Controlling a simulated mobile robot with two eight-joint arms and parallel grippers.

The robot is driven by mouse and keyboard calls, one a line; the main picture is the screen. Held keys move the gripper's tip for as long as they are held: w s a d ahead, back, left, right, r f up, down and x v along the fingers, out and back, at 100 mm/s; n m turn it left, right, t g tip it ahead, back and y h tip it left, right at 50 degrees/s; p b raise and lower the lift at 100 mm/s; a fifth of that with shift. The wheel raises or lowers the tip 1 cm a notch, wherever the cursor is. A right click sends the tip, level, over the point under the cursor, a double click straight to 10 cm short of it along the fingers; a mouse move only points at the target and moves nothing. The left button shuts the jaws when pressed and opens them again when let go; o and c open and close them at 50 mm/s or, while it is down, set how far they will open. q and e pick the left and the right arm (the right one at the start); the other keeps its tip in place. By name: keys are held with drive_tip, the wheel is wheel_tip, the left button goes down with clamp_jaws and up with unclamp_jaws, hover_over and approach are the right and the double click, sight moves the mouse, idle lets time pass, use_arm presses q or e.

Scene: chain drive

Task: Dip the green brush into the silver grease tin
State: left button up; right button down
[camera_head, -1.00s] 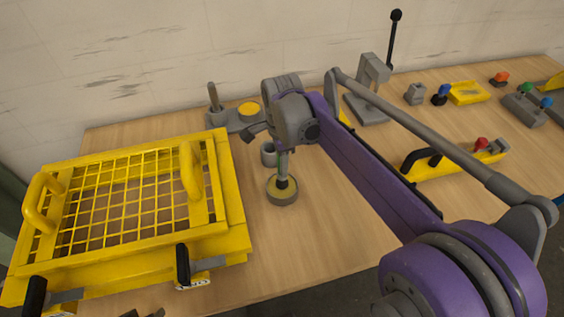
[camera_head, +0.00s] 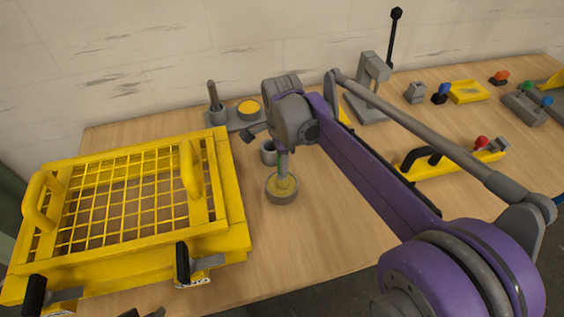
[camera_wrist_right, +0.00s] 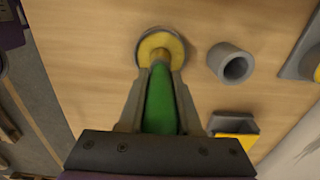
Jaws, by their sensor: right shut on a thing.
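The silver grease tin (camera_head: 283,197) is a low round grey tin with yellow grease, standing on the table right of the yellow mesh frame. It also shows in the right wrist view (camera_wrist_right: 178,38). My right gripper (camera_wrist_right: 158,78) is shut on the green brush (camera_wrist_right: 160,105), directly above the tin. The brush points down, and its yellowish tip is in the tin's opening, against the grease. How deep the tip sits is hard to tell. In the head view the fingers mostly hide the green handle.
The yellow mesh frame (camera_head: 234,229) with handles and black latches fills the left. A grey cup (camera_head: 268,153) stands just behind the tin. A grey base with a post (camera_head: 216,112) and yellow disc is further back. Bare table lies in front of the tin.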

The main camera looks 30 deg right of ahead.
idle(0.6)
drive_tip(key=shift+r+p, duration=2.65)
drive_tip(key=shift+r, duration=0.8)
